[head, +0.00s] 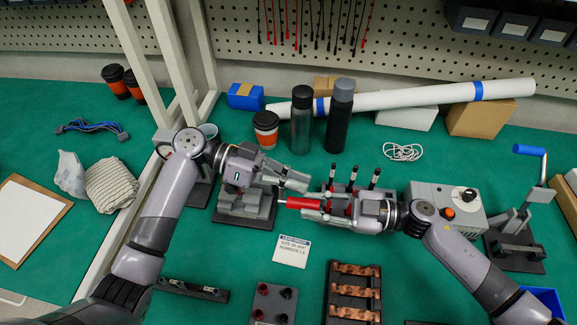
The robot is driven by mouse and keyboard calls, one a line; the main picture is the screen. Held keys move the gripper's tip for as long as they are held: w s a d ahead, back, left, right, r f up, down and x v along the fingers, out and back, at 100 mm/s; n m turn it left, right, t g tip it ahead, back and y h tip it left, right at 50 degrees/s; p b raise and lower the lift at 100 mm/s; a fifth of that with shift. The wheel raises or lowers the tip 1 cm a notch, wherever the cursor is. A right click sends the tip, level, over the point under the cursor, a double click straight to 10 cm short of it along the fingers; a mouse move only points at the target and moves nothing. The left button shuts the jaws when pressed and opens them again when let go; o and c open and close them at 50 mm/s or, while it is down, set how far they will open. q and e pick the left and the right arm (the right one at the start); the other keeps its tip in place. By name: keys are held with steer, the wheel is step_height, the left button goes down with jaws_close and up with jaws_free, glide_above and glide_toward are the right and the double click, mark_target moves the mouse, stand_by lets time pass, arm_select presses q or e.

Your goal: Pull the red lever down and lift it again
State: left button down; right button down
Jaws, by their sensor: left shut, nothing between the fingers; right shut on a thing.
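The red lever (299,203) lies roughly level in the picture, its left end close to a grey block fixture (240,212) on a dark base. My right gripper (312,206) comes in from the right and is shut on the red lever. Its fingers hide part of the lever.
A printed card (293,248) lies in front. A black rack with copper busbars (354,290) and a dark block with pegs (274,303) stand nearer. Two bottles (339,115) and a cup (266,128) stand behind. A grey control box (450,203) and a blue-handled device (515,250) are right.

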arm_select(q)
steer(key=shift+s+f, duration=0.1)
steer(key=shift+f, duration=0.25)
